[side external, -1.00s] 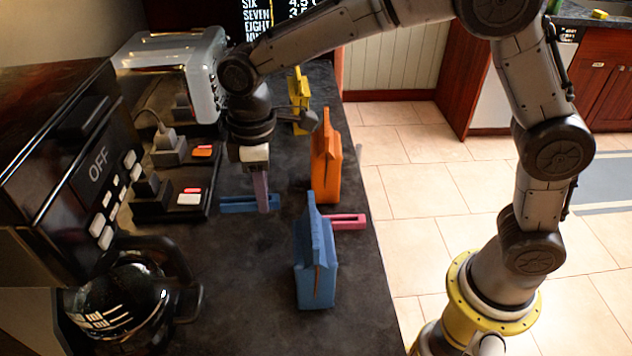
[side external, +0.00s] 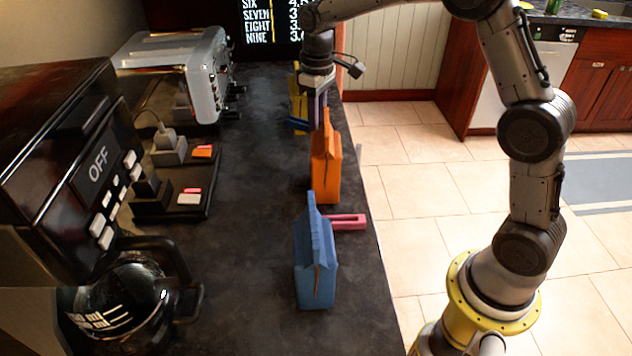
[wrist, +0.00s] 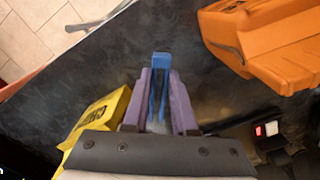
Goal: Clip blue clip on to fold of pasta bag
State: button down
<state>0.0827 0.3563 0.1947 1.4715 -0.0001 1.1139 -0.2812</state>
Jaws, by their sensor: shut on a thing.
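My gripper (side external: 316,112) is shut on the blue clip (wrist: 160,85), which sticks forward between its two purple fingers in the wrist view. In the side view, an end of the blue clip shows in front of the yellow bag (side external: 294,92), behind the orange bag (side external: 325,170). The yellow bag lies just left of the fingers in the wrist view (wrist: 100,115), with lettering too unclear to read. The orange bag is at upper right there (wrist: 270,45). A blue bag (side external: 315,265) stands nearest the side camera. I cannot tell which bag is pasta.
A pink clip (side external: 348,221) lies behind the blue bag. A toaster (side external: 180,70), a power strip (side external: 160,205) and a coffee machine (side external: 85,180) line the left. The counter's middle (side external: 250,200) is clear. Its right edge drops to the tiled floor.

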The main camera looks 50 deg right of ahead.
jog(key=d, duration=0.1)
jog(key=d+f+n, duration=0.1)
jog(key=shift+s+d+f, duration=0.1)
jog(key=shift+s+d, duration=0.1)
jog(key=shift+d, duration=0.35)
notch_tip(320, 180, up, 24)
jog(key=s+a+r+n, duration=0.1)
jog(key=s+a+n, duration=0.3)
jog(key=a+n, duration=0.4)
jog(key=s+a+n, duration=0.5)
jog(key=a+n, duration=0.1)
jog(key=a, duration=0.5)
jog(key=s+a+n, duration=0.8)
jog(key=s+n, duration=0.2)
jog(key=shift+w+d+f, duration=0.1)
jog(key=shift+f, duration=1.3)
jog(key=shift+w+d+f, duration=0.1)
jog(key=shift+f, duration=1.3)
